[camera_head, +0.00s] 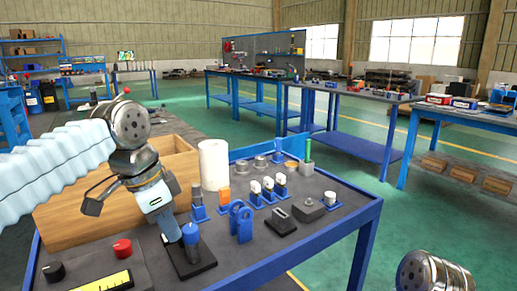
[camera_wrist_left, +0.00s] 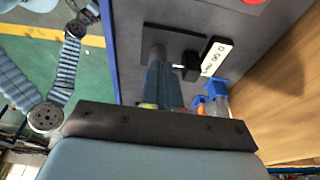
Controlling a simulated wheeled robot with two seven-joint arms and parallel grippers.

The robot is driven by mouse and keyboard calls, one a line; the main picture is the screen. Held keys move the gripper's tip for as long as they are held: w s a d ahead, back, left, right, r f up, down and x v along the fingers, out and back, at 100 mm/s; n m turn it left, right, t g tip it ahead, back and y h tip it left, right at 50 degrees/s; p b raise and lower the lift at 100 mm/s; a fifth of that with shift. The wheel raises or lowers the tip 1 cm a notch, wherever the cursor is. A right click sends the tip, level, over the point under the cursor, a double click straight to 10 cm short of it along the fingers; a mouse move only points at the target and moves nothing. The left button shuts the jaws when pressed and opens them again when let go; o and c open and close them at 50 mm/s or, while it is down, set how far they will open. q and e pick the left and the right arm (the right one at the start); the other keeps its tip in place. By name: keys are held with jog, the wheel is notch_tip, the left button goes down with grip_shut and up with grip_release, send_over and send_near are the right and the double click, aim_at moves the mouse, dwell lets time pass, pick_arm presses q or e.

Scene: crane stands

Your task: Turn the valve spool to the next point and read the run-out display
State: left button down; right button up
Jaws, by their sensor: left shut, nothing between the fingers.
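My left gripper (camera_head: 173,236) reaches down to the near left of the bench, fingers shut and empty. Just right of its tips, a blue upright part (camera_head: 190,234) stands on a black plate (camera_head: 196,262); I take this to be the valve spool fixture. In the left wrist view, the fingers (camera_wrist_left: 161,82) point at a grey round post (camera_wrist_left: 156,55) on that plate; I cannot tell whether they touch. A dark block (camera_wrist_left: 191,68) and a white display (camera_wrist_left: 216,57) sit beside it. The display's turned small text seems to read 0.00 mm. My right gripper is not visible.
A wooden box (camera_head: 95,205) stands behind my left gripper, with a white roll (camera_head: 213,164) beside it. Several small blue-based parts (camera_head: 268,190) and a blue clevis (camera_head: 241,221) stand to the right. A red knob (camera_head: 122,248) and black knob (camera_head: 53,271) are at the near left.

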pick_arm(q)
jog(key=shift+w, duration=0.1)
jog(key=shift+a, duration=0.15)
notch_tip(320, 180, up, 6)
jog(key=p, duration=0.3)
jog(key=shift+s+a, duration=0.2)
jog(key=shift+a, duration=0.05)
dwell(0.3)
